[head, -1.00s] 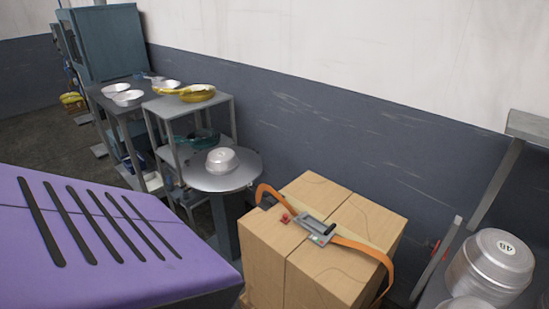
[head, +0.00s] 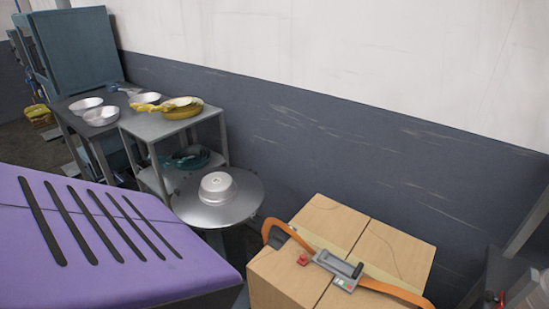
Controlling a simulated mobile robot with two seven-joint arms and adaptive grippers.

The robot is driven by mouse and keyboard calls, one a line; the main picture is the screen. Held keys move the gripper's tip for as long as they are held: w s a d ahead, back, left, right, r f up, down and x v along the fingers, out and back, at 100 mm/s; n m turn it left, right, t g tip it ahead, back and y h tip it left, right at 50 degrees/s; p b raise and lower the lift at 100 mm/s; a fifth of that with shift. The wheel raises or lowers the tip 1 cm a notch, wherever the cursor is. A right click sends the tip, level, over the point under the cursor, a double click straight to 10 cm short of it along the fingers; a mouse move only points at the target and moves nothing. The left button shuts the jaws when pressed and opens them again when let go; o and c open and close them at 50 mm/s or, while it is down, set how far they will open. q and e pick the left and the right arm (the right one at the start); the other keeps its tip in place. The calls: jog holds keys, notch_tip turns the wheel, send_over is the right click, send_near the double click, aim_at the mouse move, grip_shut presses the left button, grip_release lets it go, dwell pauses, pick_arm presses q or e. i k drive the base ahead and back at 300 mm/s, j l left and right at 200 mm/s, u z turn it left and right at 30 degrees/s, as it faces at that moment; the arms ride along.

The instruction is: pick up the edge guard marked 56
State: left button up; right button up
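No 56 marking can be read, and I cannot make out an edge guard for certain. A cardboard box stack (head: 322,217) stands at the lower right with an orange strap (head: 395,291) around it. A grey strapping tool (head: 338,268) sits on the strap on top. A small red piece (head: 303,260) lies beside the tool on the box top; it is too small to identify. Neither of my grippers is in view.
A round metal table (head: 250,200) holds an upturned silver pan (head: 217,187). Behind it, a grey shelf table (head: 155,126) bears yellow pans (head: 183,107). Silver pans (head: 102,115) stand farther left. A dark wall (head: 330,130) runs behind. My purple body panel fills the lower left.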

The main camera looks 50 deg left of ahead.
aim_at(277, 240)
jog(key=i+j, duration=0.1)
jog(key=j, duration=2)
jog(key=i+z, duration=0.05)
jog(key=i, duration=0.05)
